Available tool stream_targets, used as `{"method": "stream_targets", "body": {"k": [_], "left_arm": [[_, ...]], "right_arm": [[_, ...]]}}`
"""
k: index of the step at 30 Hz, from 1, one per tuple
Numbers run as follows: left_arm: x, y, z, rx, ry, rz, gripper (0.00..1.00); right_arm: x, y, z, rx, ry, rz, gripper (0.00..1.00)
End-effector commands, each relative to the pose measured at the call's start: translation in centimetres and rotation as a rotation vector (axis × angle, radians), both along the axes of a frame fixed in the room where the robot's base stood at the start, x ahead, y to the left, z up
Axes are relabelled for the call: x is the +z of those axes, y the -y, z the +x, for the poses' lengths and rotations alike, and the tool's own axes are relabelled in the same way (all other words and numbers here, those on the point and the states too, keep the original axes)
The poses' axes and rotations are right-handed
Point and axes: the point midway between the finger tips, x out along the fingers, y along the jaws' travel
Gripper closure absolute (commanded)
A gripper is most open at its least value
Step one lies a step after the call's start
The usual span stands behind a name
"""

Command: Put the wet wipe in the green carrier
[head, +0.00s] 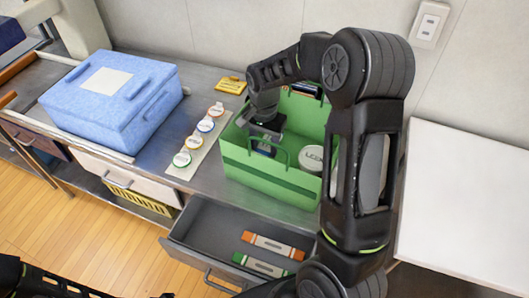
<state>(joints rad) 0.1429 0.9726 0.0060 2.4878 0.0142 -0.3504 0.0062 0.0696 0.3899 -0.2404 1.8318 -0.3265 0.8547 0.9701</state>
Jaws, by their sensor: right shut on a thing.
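The green carrier (258,178) stands on the grey counter, an open-topped box with a green handle. My right arm reaches over it from the right, and my right gripper (265,137) points down into its left part. The gripper is shut on a small bluish packet, which I take to be the wet wipe (265,149). Its lower end is hidden behind the carrier's front wall and handle, so I cannot tell whether it touches the bottom. A round white-lidded tub (312,158) sits in the carrier's right part.
An open grey drawer (205,229) below holds an orange-and-white packet (273,245) and a green-and-white packet (262,264). A strip with several round-lidded cups (193,142), a yellow packet (231,85) and a blue cooler box (112,98) stand left of the carrier.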

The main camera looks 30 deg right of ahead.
Motion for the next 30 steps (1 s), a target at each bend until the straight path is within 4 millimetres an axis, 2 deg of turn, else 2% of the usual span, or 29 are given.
{"method": "stream_targets", "body": {"k": [10, 22, 23, 30], "left_arm": [[0.9, -0.1, 0.0, 0.000, -0.004, 0.002, 0.80], [0.3, -0.1, 0.0, 0.000, -0.003, 0.002, 0.80], [0.5, -0.1, 0.0, 0.000, -0.003, 0.002, 0.80], [0.6, -0.1, 0.0, 0.000, -0.003, 0.002, 0.80]], "right_arm": [[-3.6, 0.0, -0.1, 0.001, -0.003, 0.001, 0.92], [-4.2, 0.0, 0.0, 0.000, 0.000, 0.000, 0.92], [-4.1, 0.0, 0.0, 0.000, 0.000, 0.000, 0.52], [-4.0, 0.0, 0.0, 0.000, 0.000, 0.000, 0.32]]}}
